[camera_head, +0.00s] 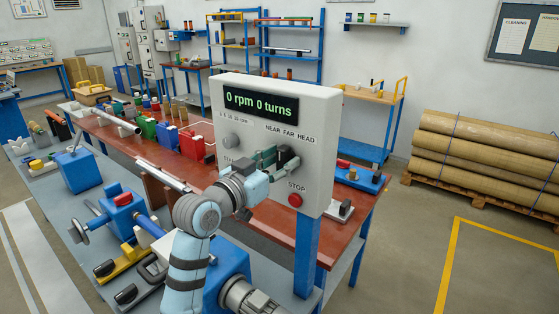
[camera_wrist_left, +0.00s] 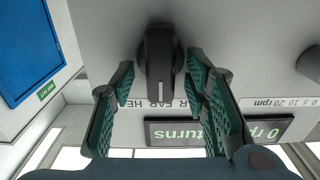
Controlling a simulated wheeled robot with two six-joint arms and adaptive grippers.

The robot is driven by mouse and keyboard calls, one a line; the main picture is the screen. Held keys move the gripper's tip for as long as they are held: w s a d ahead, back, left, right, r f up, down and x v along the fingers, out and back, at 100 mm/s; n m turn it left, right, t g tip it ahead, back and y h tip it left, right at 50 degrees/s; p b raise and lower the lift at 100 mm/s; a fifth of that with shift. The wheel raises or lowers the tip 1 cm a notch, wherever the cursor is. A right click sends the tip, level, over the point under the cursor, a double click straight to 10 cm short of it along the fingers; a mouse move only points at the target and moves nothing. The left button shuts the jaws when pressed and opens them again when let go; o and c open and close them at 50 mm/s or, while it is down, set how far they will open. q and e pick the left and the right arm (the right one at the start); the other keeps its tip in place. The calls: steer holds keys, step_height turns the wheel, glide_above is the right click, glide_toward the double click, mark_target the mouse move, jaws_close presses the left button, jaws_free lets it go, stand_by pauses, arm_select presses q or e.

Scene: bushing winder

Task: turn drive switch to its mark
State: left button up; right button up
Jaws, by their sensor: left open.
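The grey control box (camera_head: 325,125) carries a display (camera_head: 262,106) reading "0 rpm 0 turns". Under its "NEAR FAR HEAD" label (camera_head: 290,134) sits the dark drive switch (camera_head: 288,160), partly hidden by my left gripper (camera_head: 271,158). The upside-down left wrist view shows the black switch (camera_wrist_left: 160,58) with a white line facing the label, roughly at FAR. My left gripper (camera_wrist_left: 160,78) is open, its green-padded fingers on either side of the switch with visible gaps. My right gripper is not in view.
A grey speed knob (camera_head: 232,141) is left of the switch, and a red STOP button (camera_head: 295,200) is below it. A red-brown bench (camera_head: 258,215) with bins stands behind. Blue winder parts (camera_head: 228,270) lie below my arm.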

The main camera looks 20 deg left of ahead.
arm_select(q)
steer(key=shift+f, duration=0.1)
jaws_close()
